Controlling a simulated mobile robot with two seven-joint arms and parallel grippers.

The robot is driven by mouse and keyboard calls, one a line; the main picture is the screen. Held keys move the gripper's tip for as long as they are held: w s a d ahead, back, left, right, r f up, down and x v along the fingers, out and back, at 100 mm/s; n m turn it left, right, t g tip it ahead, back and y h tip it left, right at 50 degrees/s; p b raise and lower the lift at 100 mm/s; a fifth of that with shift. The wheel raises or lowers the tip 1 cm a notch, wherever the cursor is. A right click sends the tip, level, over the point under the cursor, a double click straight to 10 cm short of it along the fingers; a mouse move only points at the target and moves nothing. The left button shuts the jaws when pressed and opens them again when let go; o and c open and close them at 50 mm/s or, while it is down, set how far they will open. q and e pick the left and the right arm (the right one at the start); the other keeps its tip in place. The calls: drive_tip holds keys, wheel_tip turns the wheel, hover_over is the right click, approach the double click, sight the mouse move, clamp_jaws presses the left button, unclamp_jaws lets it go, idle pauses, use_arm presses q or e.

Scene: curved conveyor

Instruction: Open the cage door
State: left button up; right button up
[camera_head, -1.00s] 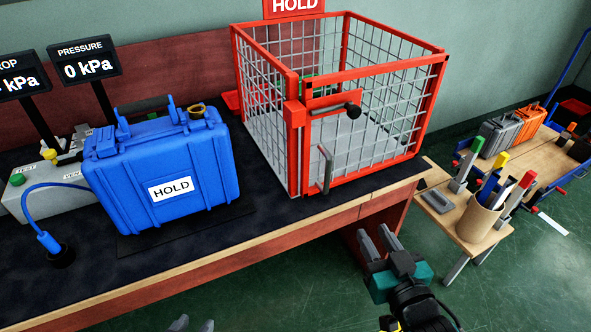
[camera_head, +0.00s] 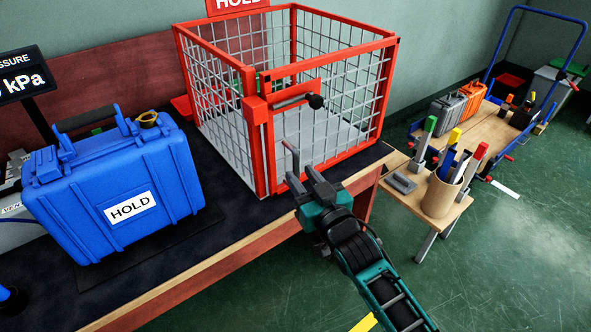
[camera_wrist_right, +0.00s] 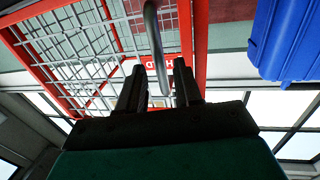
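The red-framed wire cage (camera_head: 267,130) stands on the dark bench top. Its door side carries a grey bar handle (camera_head: 291,158) and a red latch bar with a black knob (camera_head: 315,101). The door looks shut. My right gripper (camera_head: 308,183) is open at the handle's lower part. In the right wrist view, the grey handle (camera_wrist_right: 154,45) runs down between the two dark fingers of the right gripper (camera_wrist_right: 160,85), with a gap visible beside it. Whether a finger touches it I cannot tell. My left gripper is not in view.
A blue case (camera_head: 120,195) labelled HOLD sits on the bench left of the cage. A small table with a pen cup (camera_head: 441,193) stands to the right, with a cart (camera_head: 490,123) behind it. Green floor is open at the lower right.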

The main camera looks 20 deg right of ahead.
sight(297, 171)
drive_tip(key=shift+w+a, duration=0.15)
drive_tip(key=shift+w, duration=0.75)
drive_tip(key=shift+w+a, duration=0.15)
drive_tip(key=shift+w, duration=0.75)
drive_tip(key=shift+c, duration=0.3)
clamp_jaws()
